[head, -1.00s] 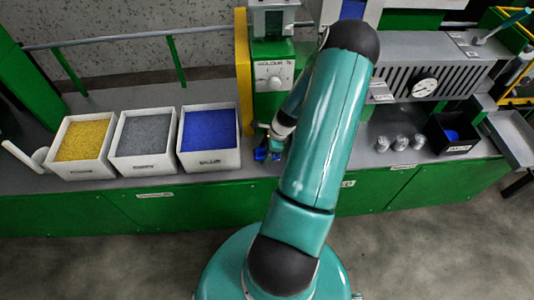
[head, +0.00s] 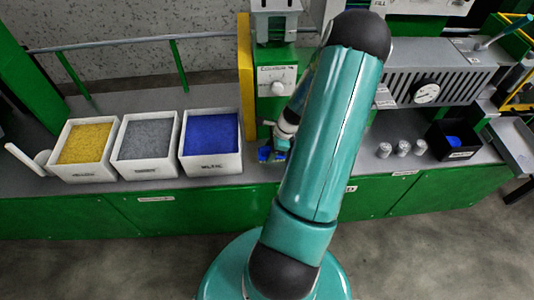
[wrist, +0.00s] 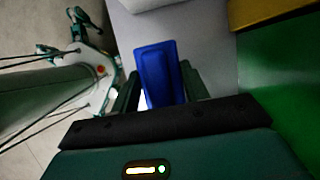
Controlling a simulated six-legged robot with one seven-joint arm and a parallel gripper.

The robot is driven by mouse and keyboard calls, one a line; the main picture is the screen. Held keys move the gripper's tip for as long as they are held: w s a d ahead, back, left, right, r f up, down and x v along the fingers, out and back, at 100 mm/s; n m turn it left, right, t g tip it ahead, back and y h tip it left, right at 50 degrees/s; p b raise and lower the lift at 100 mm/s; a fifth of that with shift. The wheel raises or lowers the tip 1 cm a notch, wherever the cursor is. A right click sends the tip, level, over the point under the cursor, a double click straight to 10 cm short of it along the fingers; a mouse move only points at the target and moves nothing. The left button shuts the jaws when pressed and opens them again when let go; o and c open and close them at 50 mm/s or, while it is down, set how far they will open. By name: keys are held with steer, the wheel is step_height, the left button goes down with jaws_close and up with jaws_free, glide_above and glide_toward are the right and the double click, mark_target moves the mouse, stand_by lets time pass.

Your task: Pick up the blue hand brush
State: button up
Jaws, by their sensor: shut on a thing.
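The blue hand brush (wrist: 158,72) is between the two fingers of my gripper (wrist: 160,90) in the wrist view, its long blue body pointing away from the palm. My gripper is shut on it. In the head view the blue brush (head: 265,154) shows small at the front of the grey bench, below the green machine, with my gripper (head: 277,150) at its right. My arm hides part of this area. I cannot tell whether the brush touches the bench.
White bins of yellow (head: 87,176), grey (head: 147,173) and blue (head: 210,168) granules stand left of my gripper. A white scoop (head: 24,158) lies at far left. Several clear jars (head: 403,148) and a black box (head: 457,154) stand on the right. The green machine (head: 275,105) rises behind.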

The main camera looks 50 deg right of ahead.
steer(key=s+a+r, duration=0.1)
steer(key=s+r, duration=0.7)
steer(key=s, duration=0.4)
steer(key=shift+s+a, duration=0.2)
steer(key=shift+a, duration=0.1)
steer(key=o, duration=0.3)
steer(key=shift+c, duration=0.7)
